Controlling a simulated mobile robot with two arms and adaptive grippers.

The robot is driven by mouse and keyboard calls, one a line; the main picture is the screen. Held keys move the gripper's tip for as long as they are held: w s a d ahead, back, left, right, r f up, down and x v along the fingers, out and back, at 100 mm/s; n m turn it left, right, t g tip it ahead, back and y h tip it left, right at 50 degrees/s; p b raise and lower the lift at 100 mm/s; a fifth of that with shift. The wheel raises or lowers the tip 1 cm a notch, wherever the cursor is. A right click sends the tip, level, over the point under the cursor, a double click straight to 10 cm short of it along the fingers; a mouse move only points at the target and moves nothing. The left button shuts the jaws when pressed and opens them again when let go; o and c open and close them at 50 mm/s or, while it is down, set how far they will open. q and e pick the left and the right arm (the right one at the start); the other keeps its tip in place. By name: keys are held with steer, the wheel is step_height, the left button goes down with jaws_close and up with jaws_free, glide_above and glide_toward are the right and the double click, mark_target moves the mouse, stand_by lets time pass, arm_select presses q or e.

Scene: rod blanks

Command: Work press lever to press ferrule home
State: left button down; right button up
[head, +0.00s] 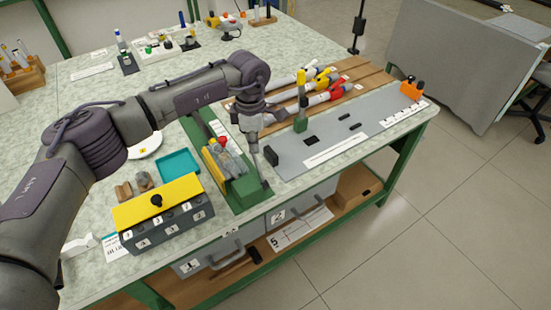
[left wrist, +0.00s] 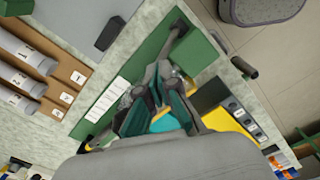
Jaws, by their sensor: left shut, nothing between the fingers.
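The press has a green base (head: 247,193) near the table's front edge, with a grey and yellow body on it; its base also shows in the left wrist view (left wrist: 205,52). A dark rod (head: 263,178), seemingly the press lever, slants low over the front end of the base; it also shows in the left wrist view (left wrist: 180,27). My left gripper (head: 252,149) is shut and empty, close above the rod's upper end; its fingers also show in the left wrist view (left wrist: 160,74). Whether they touch the rod is unclear. The ferrule cannot be made out. My right gripper is out of view.
A grey box with a yellow lid (head: 158,203) and a teal tray (head: 178,163) stand left of the press. A grey mat (head: 345,135) lies to the right. Behind it, a wooden rack (head: 372,76) holds several rods. Drawers (head: 213,255) hang below the table edge.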

arm_select(q)
steer(key=shift+w+a+f+b, duration=0.1)
steer(key=shift+w+a+b, duration=0.3)
steer(key=shift+w, duration=0.15)
steer(key=shift+s+d+p, duration=0.3)
steer(key=shift+s+p, duration=0.1)
steer(key=shift+s+d+p, duration=0.5)
steer(key=shift+s+d, duration=4.35)
steer(key=shift+s, duration=1.85)
step_height(320, 180, up, 8)
steer(key=p, duration=0.3)
